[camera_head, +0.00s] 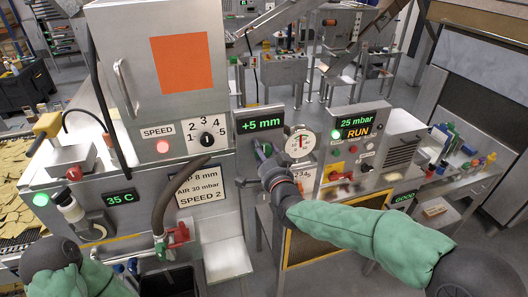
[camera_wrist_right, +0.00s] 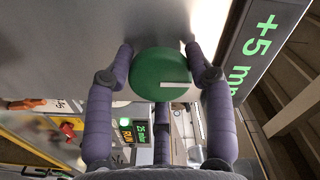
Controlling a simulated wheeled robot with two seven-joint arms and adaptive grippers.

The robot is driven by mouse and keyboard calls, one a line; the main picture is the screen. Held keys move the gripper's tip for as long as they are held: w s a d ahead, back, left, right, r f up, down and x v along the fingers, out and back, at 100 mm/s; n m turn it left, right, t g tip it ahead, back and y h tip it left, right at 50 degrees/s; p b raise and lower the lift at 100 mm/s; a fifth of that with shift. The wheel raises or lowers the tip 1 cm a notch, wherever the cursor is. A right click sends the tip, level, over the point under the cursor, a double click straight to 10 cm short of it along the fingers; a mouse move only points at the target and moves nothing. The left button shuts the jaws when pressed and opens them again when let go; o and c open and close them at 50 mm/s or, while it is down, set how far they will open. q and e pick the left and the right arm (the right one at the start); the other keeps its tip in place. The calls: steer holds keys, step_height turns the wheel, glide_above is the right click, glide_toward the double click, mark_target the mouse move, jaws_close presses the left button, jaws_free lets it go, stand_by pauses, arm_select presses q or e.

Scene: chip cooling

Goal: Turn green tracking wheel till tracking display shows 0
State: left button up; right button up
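The tracking display (camera_head: 260,123) reads "+5 mm" in green on a dark panel; its text also shows at the right of the wrist view (camera_wrist_right: 265,55). The green tracking wheel (camera_wrist_right: 160,72) with a white mark is in the middle of the right wrist view. My right gripper (camera_wrist_right: 160,60) has its fingers bent in around the wheel, with fingertips against its left and right edges. In the head view my right gripper (camera_head: 264,158) is just below the display, and the wheel is hidden behind it. Of my left arm only links show at the bottom left; its gripper is not visible.
A round dial gauge (camera_head: 300,143) is just right of the display. A panel reading "25 mbar RUN" (camera_head: 359,125) with knobs is farther right. A speed dial (camera_head: 207,138) is left of the display. A red-handled valve (camera_head: 178,236) and hose are lower left.

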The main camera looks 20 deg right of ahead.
steer(key=shift+d, duration=0.1)
steer(key=shift+n+b, duration=0.95)
steer(key=shift+n, duration=0.05)
steer(key=shift+r+n+b, duration=0.1)
steer(key=shift+n+b, duration=0.45)
steer(key=shift+n, duration=0.35)
steer(key=shift+n+b, duration=0.3)
steer(key=shift+n, duration=0.5)
steer(key=n, duration=0.2)
steer(key=shift+r+n, duration=0.15)
steer(key=shift+n, duration=0.25)
steer(key=n, duration=0.3)
steer(key=shift+r+n, duration=0.1)
steer(key=shift+n, duration=0.3)
steer(key=n, duration=0.5)
steer(key=shift+n, duration=0.3)
